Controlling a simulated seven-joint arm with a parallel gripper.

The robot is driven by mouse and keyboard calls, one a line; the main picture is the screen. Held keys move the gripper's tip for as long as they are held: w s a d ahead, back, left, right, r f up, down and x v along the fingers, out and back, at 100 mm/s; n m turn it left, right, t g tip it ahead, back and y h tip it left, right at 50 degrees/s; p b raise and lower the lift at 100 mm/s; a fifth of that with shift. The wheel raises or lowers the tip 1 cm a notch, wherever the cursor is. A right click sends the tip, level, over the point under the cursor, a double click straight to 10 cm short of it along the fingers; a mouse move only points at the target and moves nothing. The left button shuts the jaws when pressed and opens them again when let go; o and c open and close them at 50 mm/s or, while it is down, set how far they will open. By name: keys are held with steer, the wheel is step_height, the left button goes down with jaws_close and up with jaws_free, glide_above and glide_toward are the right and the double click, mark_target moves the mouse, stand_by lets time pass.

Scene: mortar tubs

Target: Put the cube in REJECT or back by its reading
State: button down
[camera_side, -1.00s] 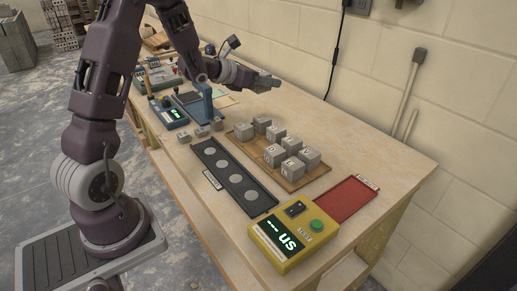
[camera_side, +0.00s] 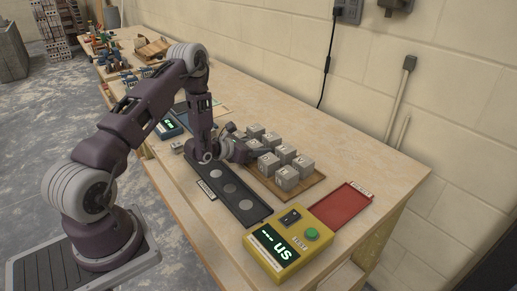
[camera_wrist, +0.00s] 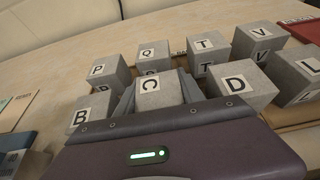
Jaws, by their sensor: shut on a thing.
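In the wrist view my gripper (camera_wrist: 158,98) is shut on the grey cube marked C (camera_wrist: 157,86), its fingers at the cube's sides. I cannot tell whether the cube is lifted. In the side view my gripper (camera_side: 241,149) is low at the wooden board (camera_side: 312,184), and hides the C cube. The yellow tester (camera_side: 278,252) has a green button and a display reading dashes and "us". The red REJECT tray (camera_side: 342,206) is empty.
Neighbouring cubes B (camera_wrist: 84,114) and D (camera_wrist: 240,82) stand close on either side; P (camera_wrist: 108,71), Q (camera_wrist: 153,55) and T (camera_wrist: 208,46) stand behind. A black tray with round spots (camera_side: 246,213) lies before the board.

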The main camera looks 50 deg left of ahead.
steer(key=shift+f, duration=0.2)
steer(key=c, duration=0.7)
jaws_free()
steer(key=shift+r, duration=0.15)
